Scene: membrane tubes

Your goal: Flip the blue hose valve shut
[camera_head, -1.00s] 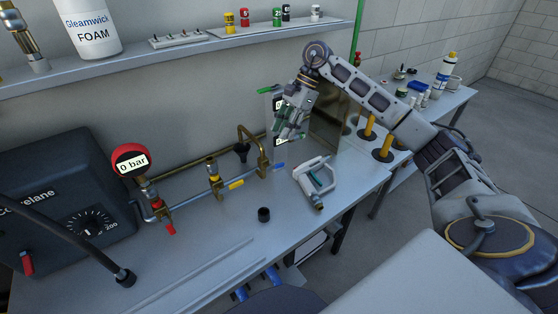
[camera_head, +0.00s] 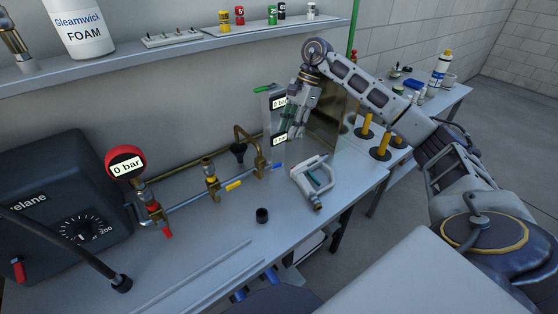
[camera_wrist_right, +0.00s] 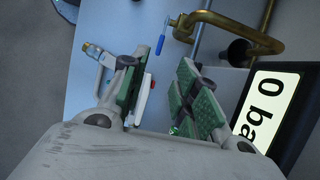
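The blue hose valve handle (camera_head: 277,165) sits at the right end of the brass pipe row on the bench, and it also shows in the right wrist view (camera_wrist_right: 160,45), beyond the fingertips. It points outward from the pipe. My right gripper (camera_head: 293,132) hangs above and right of it, apart from it. In the right wrist view my right gripper (camera_wrist_right: 162,85) has its green-padded fingers spread, with nothing held between them. My left gripper is not in view.
A yellow handle (camera_head: 233,185) and a red handle (camera_head: 167,233) sit on the same pipe row. A panel with "0 bar" displays (camera_head: 278,104) stands behind my right gripper. A white-framed tool (camera_head: 314,180) and a black cap (camera_head: 262,215) lie on the bench.

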